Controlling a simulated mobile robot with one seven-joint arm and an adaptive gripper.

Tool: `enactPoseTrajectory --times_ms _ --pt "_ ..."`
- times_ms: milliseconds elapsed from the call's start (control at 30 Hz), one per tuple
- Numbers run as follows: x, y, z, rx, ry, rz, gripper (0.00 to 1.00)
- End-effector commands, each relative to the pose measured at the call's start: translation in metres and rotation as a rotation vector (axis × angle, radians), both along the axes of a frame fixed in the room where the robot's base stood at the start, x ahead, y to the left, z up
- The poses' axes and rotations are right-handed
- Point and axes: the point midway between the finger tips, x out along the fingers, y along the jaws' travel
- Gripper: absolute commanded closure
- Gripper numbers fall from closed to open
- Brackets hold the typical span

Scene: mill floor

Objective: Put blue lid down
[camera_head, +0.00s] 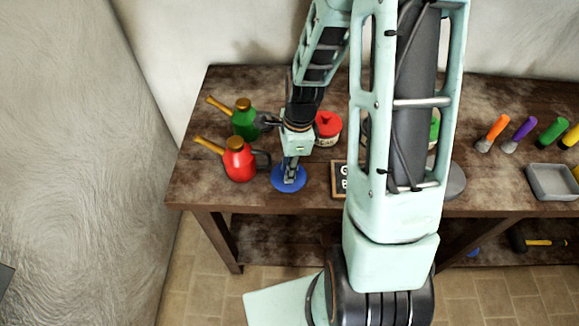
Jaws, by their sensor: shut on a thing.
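The blue lid (289,179) is a round disc near the front edge of the wooden table, on its left part. My gripper (290,173) points down over it and is shut on it. The fingers cover the middle of the lid. I cannot tell from this view whether the lid touches the table top or is held a little above it.
A red oil can (239,161) stands just left of the lid, with a green can (244,121) behind. A red-lidded jar (328,128) stands behind right. A dark framed sign (338,181) is close on the right. Farther right are coloured-handled tools (493,131) and a grey tray (552,181).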

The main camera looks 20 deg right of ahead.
Motion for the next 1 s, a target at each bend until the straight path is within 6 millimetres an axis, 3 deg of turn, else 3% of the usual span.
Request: enactPoseTrajectory --times_ms 167,200,333,767,1000 --pt "0.000 0.000 -0.004 0.000 0.000 0.000 1.00" --pt "0.000 0.000 -0.004 0.000 0.000 0.000 0.78" --pt "0.000 0.000 -0.003 0.000 0.000 0.000 0.64" --pt "0.001 -0.001 0.004 0.000 -0.002 0.000 0.63" --pt "0.001 -0.005 0.042 -0.002 -0.007 -0.001 0.63"
